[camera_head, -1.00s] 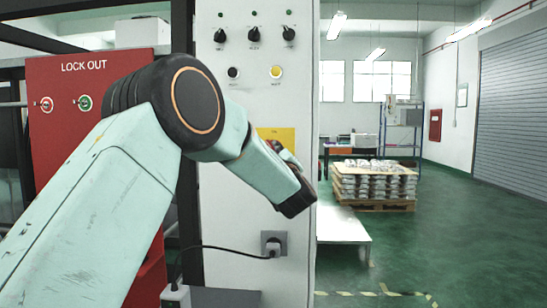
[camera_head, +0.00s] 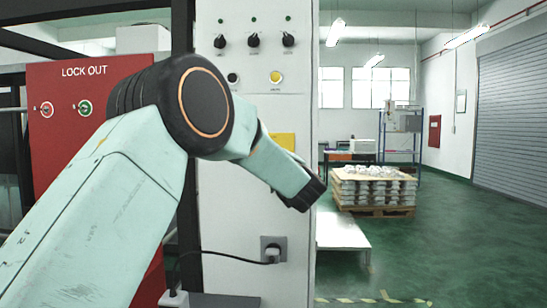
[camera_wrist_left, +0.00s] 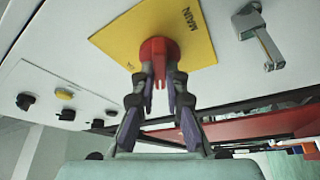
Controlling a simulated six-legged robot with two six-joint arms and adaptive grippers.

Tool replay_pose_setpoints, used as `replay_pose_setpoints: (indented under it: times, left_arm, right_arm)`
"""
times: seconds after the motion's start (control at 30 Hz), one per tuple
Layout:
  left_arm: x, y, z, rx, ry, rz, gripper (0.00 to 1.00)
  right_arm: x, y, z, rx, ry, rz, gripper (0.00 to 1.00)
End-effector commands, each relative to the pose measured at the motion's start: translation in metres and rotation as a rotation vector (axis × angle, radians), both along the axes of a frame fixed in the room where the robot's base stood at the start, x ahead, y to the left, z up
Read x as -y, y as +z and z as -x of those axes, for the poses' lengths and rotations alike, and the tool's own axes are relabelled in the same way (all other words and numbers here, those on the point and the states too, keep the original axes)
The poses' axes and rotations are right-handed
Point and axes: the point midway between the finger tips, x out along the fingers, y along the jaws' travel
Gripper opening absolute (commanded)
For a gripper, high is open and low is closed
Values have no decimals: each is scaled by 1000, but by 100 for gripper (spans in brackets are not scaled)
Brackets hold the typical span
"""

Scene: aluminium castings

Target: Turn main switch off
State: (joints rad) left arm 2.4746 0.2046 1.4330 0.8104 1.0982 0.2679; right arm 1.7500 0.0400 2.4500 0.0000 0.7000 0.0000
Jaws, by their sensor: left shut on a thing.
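The main switch is a red knob (camera_wrist_left: 158,50) on a yellow plate (camera_wrist_left: 200,25) marked MAIN, in the left wrist view. My left gripper (camera_wrist_left: 160,80) has its fingers closed around the knob's red grip, one on each side. In the head view, part of the yellow plate (camera_head: 284,142) shows on the white cabinet (camera_head: 230,185). There my left forearm and wrist cover the knob and the fingertips. My right gripper is in neither view.
Black selector knobs (camera_head: 254,40) and a yellow button (camera_head: 276,77) sit higher on the cabinet. A plugged-in cable (camera_head: 220,250) hangs below. A red LOCK OUT panel (camera_head: 60,140) stands left. A metal handle (camera_wrist_left: 258,35) is near the plate. Green floor (camera_head: 460,240) is open at right.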

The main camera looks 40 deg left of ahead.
Motion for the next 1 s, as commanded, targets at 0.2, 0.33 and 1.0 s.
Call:
replay_pose_setpoints:
  times: [0.2,0.33,1.0]
  left_arm:
    - [0,-1,0,-1,0,1,18]
    - [0,0,0,0,0,1,29]
    - [29,-6,22,-2,-2,-3,35]
  right_arm:
    - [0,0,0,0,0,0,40]
    - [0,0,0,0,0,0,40]
    - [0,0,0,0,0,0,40]
